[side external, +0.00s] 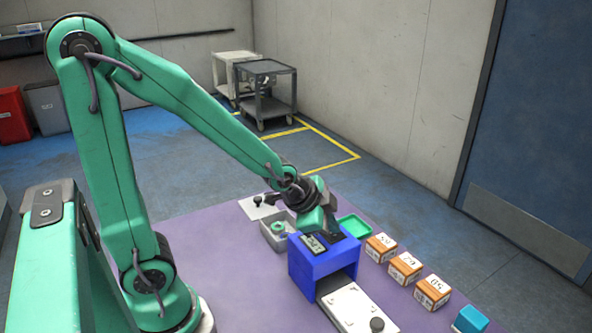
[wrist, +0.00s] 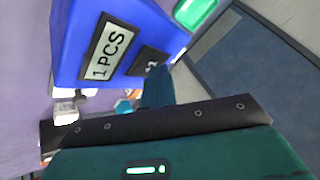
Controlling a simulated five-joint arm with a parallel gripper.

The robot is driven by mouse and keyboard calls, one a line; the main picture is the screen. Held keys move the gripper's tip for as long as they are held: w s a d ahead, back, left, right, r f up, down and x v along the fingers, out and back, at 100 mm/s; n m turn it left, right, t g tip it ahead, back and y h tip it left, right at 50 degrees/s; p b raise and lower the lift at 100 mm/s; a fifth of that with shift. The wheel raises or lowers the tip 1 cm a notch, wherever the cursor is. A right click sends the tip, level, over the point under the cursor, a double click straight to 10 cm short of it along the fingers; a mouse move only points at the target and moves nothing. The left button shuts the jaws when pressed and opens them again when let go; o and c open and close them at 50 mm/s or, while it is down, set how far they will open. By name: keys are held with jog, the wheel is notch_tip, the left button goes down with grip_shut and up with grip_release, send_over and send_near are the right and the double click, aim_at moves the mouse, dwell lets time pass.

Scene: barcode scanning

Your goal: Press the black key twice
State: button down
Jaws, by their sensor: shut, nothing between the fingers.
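The blue scanner housing (side external: 325,262) stands on the purple table, with a display (side external: 313,243) on its top. In the wrist view the display (wrist: 103,53) reads "1 PCS". Beside it on the blue housing (wrist: 75,40) is the black key (wrist: 145,62), with a light mark on it, partly hidden by my fingertips. My gripper (side external: 333,236) is shut and empty, pointing down at the top of the housing. In the wrist view its fingertips (wrist: 157,75) are at the key's edge. I cannot tell whether they touch it.
A white slide plate (side external: 350,305) with a black knob extends from the housing's front. Several labelled cartons (side external: 405,266) stand in a row to the right. A green tray (side external: 357,227) lies behind, a grey box (side external: 276,238) to the left and a teal block (side external: 471,319) at front right.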

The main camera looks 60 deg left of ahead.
aim_at(330, 234)
jog(key=shift+r, duration=0.85)
jog(key=shift+r, duration=2.5)
dwell(1.1)
notch_tip(330, 234, up, 4)
jog(key=shift+d+f, duration=0.1)
jog(key=shift+f, duration=0.15)
dwell(0.4)
jog(key=shift+f, duration=4.25)
